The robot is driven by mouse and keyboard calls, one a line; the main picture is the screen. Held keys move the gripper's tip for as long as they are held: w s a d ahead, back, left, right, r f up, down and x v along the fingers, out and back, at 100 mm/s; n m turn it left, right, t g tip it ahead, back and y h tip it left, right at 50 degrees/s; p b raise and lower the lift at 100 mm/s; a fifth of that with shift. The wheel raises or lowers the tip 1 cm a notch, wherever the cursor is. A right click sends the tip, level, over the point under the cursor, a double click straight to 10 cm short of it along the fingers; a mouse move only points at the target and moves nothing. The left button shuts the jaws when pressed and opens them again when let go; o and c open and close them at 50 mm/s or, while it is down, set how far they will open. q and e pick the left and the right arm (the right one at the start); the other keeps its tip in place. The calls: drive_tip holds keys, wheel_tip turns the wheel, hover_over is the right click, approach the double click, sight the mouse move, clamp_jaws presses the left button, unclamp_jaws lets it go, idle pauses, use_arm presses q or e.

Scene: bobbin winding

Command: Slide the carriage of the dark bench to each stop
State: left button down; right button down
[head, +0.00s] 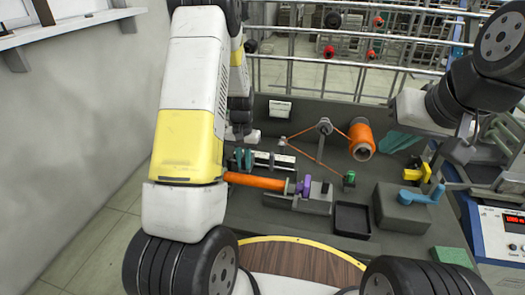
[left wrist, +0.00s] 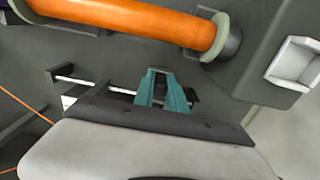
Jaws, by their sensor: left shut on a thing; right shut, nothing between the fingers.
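The dark bench (head: 280,222) carries a short slide with pale rods (head: 284,165), left of its middle; the rods also show in the left wrist view (left wrist: 80,82). My left gripper (head: 243,159) reaches down to the slide from behind my arm. Its teal fingers (left wrist: 162,92) are closed across the rods on a small dark part, seemingly the carriage, which they mostly hide. The rods show on the left side of the fingers in the left wrist view, with an end bracket beyond. My right gripper (head: 401,141) is shut and empty above the bench's right side.
An orange bobbin (head: 256,181) with a purple part (head: 303,187) lies just in front of the slide. An orange spool (head: 362,141) and its thread run behind. A black tray (head: 352,219) and a grey block with a blue handle (head: 419,197) stand to the right.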

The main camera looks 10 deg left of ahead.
use_arm(q)
drive_tip(key=shift+w+a+r, duration=0.1)
drive_tip(key=c, duration=1.4)
unclamp_jaws()
drive_tip(key=shift+o, duration=0.2)
wheel_tip(320, 180, up, 8)
drive_tip(key=shift+f, duration=0.15)
